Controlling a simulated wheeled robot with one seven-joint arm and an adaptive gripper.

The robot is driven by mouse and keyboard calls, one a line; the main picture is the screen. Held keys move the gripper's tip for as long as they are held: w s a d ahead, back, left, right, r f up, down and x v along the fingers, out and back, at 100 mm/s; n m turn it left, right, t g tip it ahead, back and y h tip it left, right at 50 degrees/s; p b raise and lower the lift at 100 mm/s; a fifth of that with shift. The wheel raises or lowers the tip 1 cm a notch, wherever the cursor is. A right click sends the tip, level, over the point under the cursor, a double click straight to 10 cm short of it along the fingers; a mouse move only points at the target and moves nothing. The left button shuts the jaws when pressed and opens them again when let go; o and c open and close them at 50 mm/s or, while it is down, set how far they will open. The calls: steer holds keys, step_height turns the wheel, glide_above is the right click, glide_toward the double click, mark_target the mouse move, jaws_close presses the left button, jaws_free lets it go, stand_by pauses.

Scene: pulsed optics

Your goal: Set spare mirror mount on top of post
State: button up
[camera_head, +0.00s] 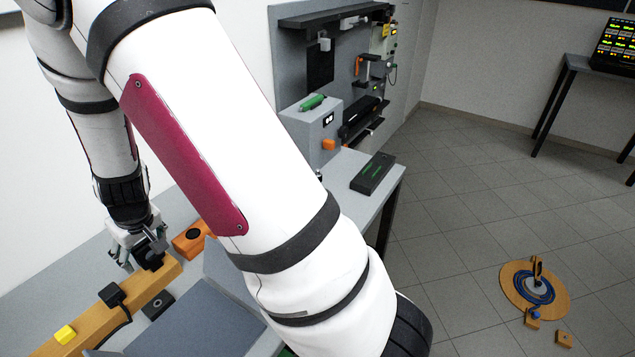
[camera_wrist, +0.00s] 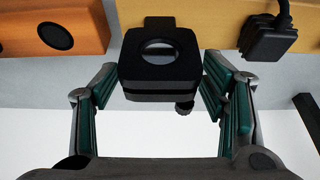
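A black mirror mount (camera_wrist: 160,70) with a round glass face is between the fingers of my gripper (camera_wrist: 160,85) in the wrist view. The teal-padded fingers are spread on either side of it, with narrow gaps at their tips. In the head view my gripper (camera_head: 138,248) is low over the bench at the left, and a dark block, seemingly the mount (camera_head: 152,259), is beside it at the yellow rail. What bears the mount is hidden. I cannot clearly identify the post in either view.
An orange block (camera_head: 190,240) with a dark round opening and a small black square (camera_head: 158,304) are close by. A grey box (camera_head: 313,133) stands farther back.

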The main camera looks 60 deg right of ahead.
steer(key=c, duration=1)
steer(key=shift+r+p, duration=2.1)
steer(key=shift+r, duration=1.05)
